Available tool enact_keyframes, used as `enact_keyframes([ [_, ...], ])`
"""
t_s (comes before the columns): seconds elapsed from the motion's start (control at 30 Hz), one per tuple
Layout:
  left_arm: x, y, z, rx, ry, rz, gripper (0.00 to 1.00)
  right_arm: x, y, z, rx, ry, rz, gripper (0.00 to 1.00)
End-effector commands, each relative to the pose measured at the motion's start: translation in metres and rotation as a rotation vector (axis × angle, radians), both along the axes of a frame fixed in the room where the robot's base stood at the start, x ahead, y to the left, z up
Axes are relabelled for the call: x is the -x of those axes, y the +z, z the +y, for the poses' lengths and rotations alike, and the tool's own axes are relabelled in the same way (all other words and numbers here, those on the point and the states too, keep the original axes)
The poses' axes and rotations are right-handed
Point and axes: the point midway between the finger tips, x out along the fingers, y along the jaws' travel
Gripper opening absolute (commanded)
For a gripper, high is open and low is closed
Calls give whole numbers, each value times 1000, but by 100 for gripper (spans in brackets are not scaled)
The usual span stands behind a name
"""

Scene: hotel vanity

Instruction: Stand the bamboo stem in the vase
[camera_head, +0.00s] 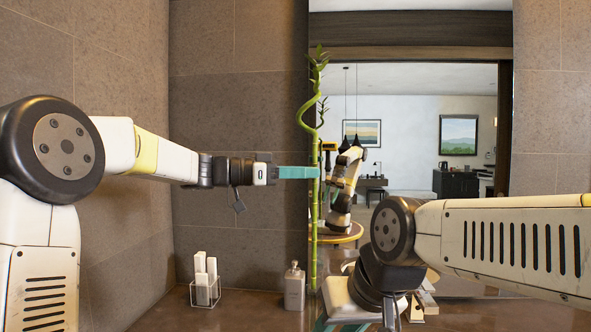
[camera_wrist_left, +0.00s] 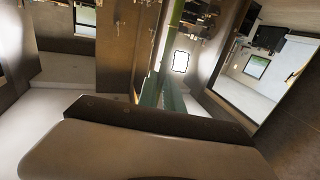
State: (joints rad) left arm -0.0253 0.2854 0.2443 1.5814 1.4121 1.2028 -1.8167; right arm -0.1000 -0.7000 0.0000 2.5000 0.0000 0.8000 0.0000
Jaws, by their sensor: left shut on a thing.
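The bamboo stem (camera_head: 313,235) is tall, green and upright, with a curl and leaves near its top. My left gripper (camera_head: 314,172) is shut on the stem around mid-height, its teal fingers pointing right. The stem also shows in the left wrist view (camera_wrist_left: 174,28), running up from the fingers (camera_wrist_left: 158,92). The stem's lower end is near the counter, beside my right wrist; I cannot tell what it touches. My right gripper (camera_head: 322,325) is low at the bottom edge, mostly cut off, so its opening is unclear. I cannot make out the vase.
A soap bottle (camera_head: 294,288) stands on the counter (camera_head: 240,314) just left of the stem. A wire holder (camera_head: 205,291) with white items stands further left. A large mirror (camera_head: 415,95) behind reflects the room and my arm. My right arm covers the counter's right part.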

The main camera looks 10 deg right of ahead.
Motion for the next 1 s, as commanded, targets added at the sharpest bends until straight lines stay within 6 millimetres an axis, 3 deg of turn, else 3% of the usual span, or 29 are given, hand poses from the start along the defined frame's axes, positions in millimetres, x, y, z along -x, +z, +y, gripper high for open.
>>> enact_keyframes([
  [1.0, 0, -41, 0, 0, 0, 1, 0, 0, 0, 0, 0, 0, 0, 36],
])
